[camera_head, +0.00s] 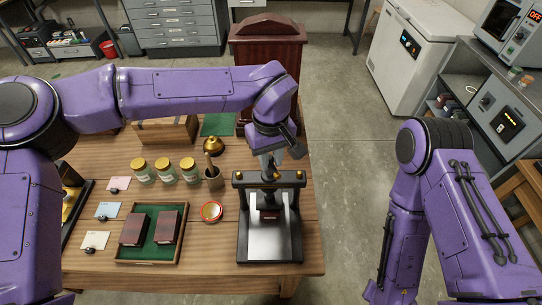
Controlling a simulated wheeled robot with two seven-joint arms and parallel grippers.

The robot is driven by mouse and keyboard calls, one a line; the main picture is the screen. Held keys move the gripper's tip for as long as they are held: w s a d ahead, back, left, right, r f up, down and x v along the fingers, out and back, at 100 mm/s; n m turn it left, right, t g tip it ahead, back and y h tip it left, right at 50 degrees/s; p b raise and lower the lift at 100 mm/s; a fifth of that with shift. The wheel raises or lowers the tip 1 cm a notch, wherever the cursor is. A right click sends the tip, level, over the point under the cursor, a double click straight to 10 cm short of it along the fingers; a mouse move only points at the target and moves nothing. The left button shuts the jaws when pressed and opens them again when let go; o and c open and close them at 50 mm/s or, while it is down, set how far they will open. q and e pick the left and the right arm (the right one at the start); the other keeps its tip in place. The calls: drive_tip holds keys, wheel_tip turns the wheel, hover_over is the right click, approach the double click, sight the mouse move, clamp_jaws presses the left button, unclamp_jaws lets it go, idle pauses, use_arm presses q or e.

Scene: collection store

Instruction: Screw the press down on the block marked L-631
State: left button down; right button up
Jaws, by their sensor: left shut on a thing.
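The black press (241,195) stands at the right end of the wooden table, with a crossbar on two posts and a pale metal base plate.
A green-lined tray (150,261) with two dark red blocks lies left of the press. Floor right of the table is clear.

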use_arm(q)
drive_tip(key=m, duration=0.5)
drive_tip(key=shift+a+m, duration=0.25)
drive_tip(key=shift+m, duration=0.05)
drive_tip(key=m, duration=0.4)
drive_tip(key=shift+a+m, duration=0.2)
drive_tip(key=shift+m, duration=0.1)
drive_tip(key=c, duration=0.9)
unclamp_jaws()
drive_tip(key=shift+c, duration=0.2)
